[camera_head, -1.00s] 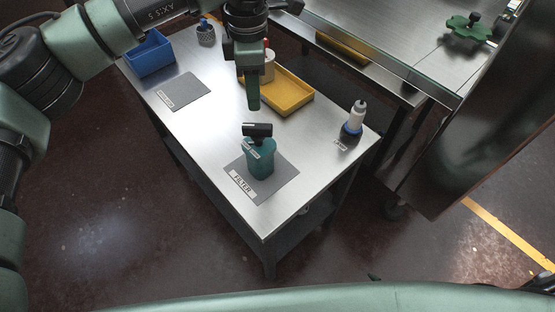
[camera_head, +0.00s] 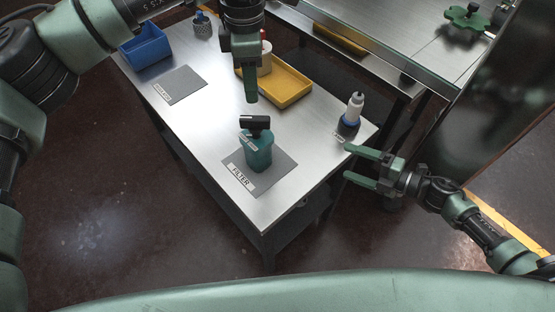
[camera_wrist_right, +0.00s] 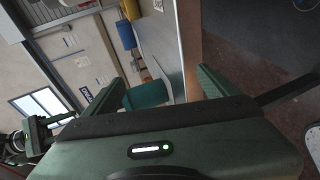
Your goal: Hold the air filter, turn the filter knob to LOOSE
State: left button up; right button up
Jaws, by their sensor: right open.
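The air filter is a teal canister (camera_head: 258,157) with a black knob (camera_head: 255,124) on top. It stands upright on a grey mat (camera_head: 281,165) labelled FILTER. My left gripper (camera_head: 250,100) points down above the table, just behind the filter and apart from it. Its fingers overlap in this view, so their gap is hidden. My right gripper (camera_head: 346,162) is open and empty off the table's right edge, its fingers pointing left towards the filter. In the right wrist view a teal body (camera_wrist_right: 147,95), likely the filter, shows beyond the open fingers. I cannot read the knob's setting.
A white and blue bottle (camera_head: 352,110) stands near the table's right corner. Behind are a yellow tray (camera_head: 290,100), a blue bin (camera_head: 146,54) and an empty grey mat (camera_head: 183,82). A second metal table (camera_head: 420,45) holds a green knobbed part (camera_head: 466,17).

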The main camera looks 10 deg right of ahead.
aim_at(257, 142)
jog(key=a+r+m+t, duration=0.1)
jog(key=a+m, duration=0.2)
jog(key=a, duration=0.1)
jog(key=a+r+m+t+y, duration=0.1)
jog(key=a+r+m, duration=0.1)
jog(key=a, duration=0.2)
jog(key=a+r+m, duration=0.2)
jog(key=a+m, duration=0.1)
jog(key=a, duration=0.2)
jog(key=shift+s+r+m+t, duration=0.1)
jog(key=shift+r+m+t, duration=0.05)
jog(key=shift+m+t, duration=0.2)
jog(key=a+m, duration=0.2)
jog(key=m, duration=0.1)
jog(key=a+m+t+h, duration=0.1)
jog(key=a+m, duration=0.2)
jog(key=a+m+t, duration=0.1)
jog(key=a+m, duration=0.1)
jog(key=m, duration=0.2)
jog(key=shift+a+h, duration=0.25)
jog(key=shift+h, duration=0.15)
jog(key=shift+m, duration=0.45)
jog(key=x, duration=0.8)
jog(key=shift+s+a, duration=0.1)
jog(key=shift+a, duration=0.05)
jog(key=shift+c, duration=0.3)
grip_shut()
jog(key=c, duration=0.9)
grip_release()
jog(key=c, duration=0.9)
